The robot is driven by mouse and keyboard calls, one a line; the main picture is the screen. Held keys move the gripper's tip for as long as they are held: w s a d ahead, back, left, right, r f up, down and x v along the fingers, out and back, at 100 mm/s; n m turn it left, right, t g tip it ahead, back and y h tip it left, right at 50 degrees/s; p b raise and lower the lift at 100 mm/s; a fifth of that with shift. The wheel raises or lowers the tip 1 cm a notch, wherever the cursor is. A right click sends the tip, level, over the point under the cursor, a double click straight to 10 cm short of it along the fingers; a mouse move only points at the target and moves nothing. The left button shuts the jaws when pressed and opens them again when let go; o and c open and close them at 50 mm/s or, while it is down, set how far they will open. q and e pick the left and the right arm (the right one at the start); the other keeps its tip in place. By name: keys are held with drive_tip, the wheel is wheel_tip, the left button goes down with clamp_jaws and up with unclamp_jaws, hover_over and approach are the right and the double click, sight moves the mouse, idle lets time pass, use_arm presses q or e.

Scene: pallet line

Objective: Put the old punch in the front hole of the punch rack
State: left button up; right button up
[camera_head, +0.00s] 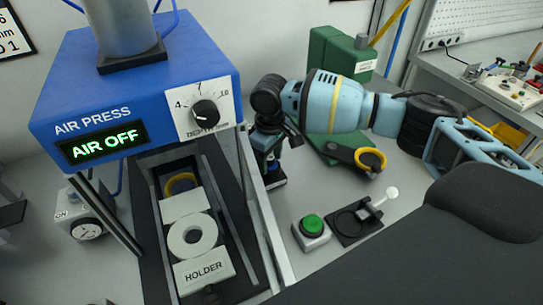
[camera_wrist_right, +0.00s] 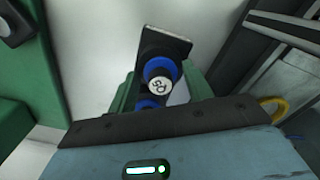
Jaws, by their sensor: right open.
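The punch rack is a black block (camera_head: 274,180) on the table right of the press; its black plate (camera_wrist_right: 168,45) shows in the right wrist view. A punch with a blue collar and a white, marked end (camera_wrist_right: 159,86) stands at the rack; its blue part shows in the head view (camera_head: 271,160). A second blue part (camera_wrist_right: 150,104) is partly hidden by my gripper. My right gripper (camera_wrist_right: 160,90) is open, its green fingers on either side of the punch; contact cannot be told. In the head view, my right gripper (camera_head: 272,140) is over the rack. The rack's holes are hidden.
The blue air press (camera_head: 150,85) reads AIR OFF. A green button (camera_head: 312,224) and a black tray (camera_head: 352,226) are at front right. A green case (camera_head: 338,55) stands behind my right arm.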

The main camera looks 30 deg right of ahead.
use_arm(q)
drive_tip(key=shift+w+r+p, duration=0.45)
drive_tip(key=shift+r+p, duration=0.1)
drive_tip(key=shift+r, duration=0.1)
use_arm(e)
wheel_tip(320, 180, up, 12)
use_arm(q)
drive_tip(key=shift+a, duration=0.1)
use_arm(e)
drive_tip(key=shift+r, duration=0.1)
idle(0.7)
